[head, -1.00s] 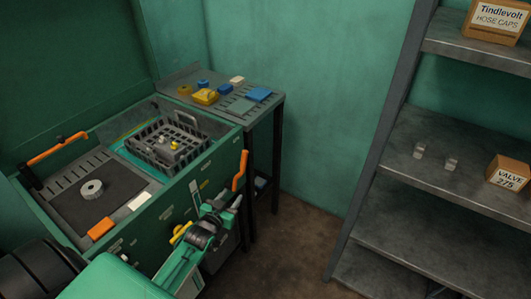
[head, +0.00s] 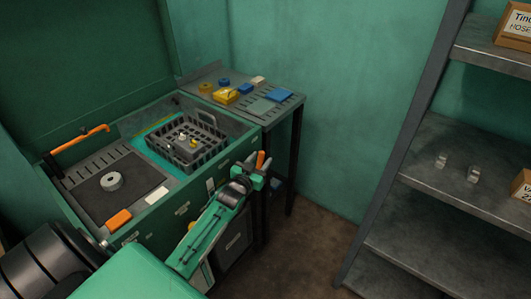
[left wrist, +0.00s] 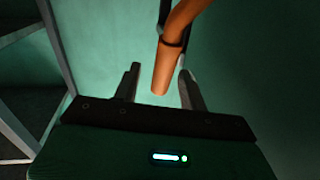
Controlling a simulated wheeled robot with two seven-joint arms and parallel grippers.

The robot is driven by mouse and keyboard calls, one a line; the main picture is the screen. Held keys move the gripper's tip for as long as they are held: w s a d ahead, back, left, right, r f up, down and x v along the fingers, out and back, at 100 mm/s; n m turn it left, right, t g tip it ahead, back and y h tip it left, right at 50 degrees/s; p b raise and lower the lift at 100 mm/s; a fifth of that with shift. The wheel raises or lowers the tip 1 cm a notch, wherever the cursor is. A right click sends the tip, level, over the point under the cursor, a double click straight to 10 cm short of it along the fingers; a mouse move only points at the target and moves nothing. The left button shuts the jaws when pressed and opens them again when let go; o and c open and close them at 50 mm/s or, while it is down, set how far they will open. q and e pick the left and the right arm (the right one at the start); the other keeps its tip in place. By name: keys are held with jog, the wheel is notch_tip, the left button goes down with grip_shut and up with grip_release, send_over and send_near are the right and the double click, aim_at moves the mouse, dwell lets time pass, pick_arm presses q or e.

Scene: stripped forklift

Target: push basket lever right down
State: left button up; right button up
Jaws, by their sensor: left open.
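The right basket lever is an orange handle (head: 261,159) at the right end of the green cabinet's front, mostly hidden behind my left gripper (head: 266,172). In the left wrist view the orange handle (left wrist: 166,63) hangs between the two dark fingers of my left gripper (left wrist: 160,82), with its lower end near their tips. The fingers are apart and not closed on it. The dark basket (head: 198,155) sits in the cabinet's open bay with small pale and yellow parts in it. My right gripper is not in view.
Another orange lever (head: 82,138) stands at the cabinet's left. A grey ring (head: 111,181) and an orange block (head: 119,219) lie on the left side. A side table (head: 250,105) with small parts stands behind. Shelves (head: 435,165) stand right; floor between is clear.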

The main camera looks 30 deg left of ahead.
pick_arm(q)
jog(key=shift+w+a, duration=0.15)
jog(key=shift+w, duration=1)
jog(key=shift+w+a, duration=0.1)
jog(key=shift+w, duration=1.05)
jog(key=shift+c, duration=0.2)
grip_shut()
